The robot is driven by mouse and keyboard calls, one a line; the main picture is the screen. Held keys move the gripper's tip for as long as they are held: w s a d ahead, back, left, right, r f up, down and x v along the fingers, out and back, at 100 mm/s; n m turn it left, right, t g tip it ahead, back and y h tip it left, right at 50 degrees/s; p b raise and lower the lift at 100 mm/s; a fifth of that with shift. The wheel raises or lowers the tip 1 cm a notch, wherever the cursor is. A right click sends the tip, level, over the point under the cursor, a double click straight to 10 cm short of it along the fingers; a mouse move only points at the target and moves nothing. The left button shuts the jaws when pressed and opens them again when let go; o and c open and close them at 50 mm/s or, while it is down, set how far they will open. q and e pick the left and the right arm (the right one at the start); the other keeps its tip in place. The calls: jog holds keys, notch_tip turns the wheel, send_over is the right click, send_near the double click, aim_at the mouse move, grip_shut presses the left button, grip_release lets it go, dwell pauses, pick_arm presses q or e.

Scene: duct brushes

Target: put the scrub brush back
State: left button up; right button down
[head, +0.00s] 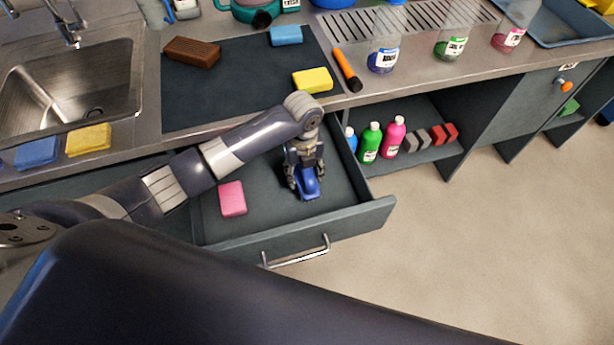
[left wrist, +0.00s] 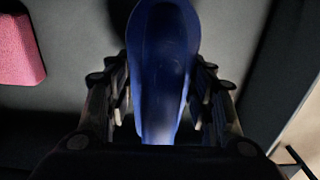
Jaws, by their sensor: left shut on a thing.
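The blue scrub brush (head: 309,187) is in the open drawer (head: 343,207), right of its middle. My left gripper (head: 304,178) reaches down into the drawer and is shut on the brush. In the left wrist view the brush (left wrist: 162,60) sits between the two fingers of my left gripper (left wrist: 160,100), its rounded end pointing up the picture. I cannot tell whether the brush touches the drawer floor. My right gripper is not in view.
A pink sponge (head: 232,198) lies in the drawer left of the brush. The drawer's handle (head: 297,253) faces front. Above is a counter with a dark mat (head: 225,95), a yellow sponge (head: 312,80) and an orange-handled tool (head: 347,70). Bottles (head: 370,142) stand on the shelf to the right.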

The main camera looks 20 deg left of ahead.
pick_arm(q)
jog(key=shift+w+d, duration=0.25)
jog(key=shift+w, duration=0.05)
notch_tip(320, 180, down, 3)
jog(key=shift+d+f, duration=0.1)
jog(key=shift+f, duration=0.2)
jog(key=shift+f, duration=0.2)
jog(key=o, duration=1)
jog(key=shift+o, duration=0.5)
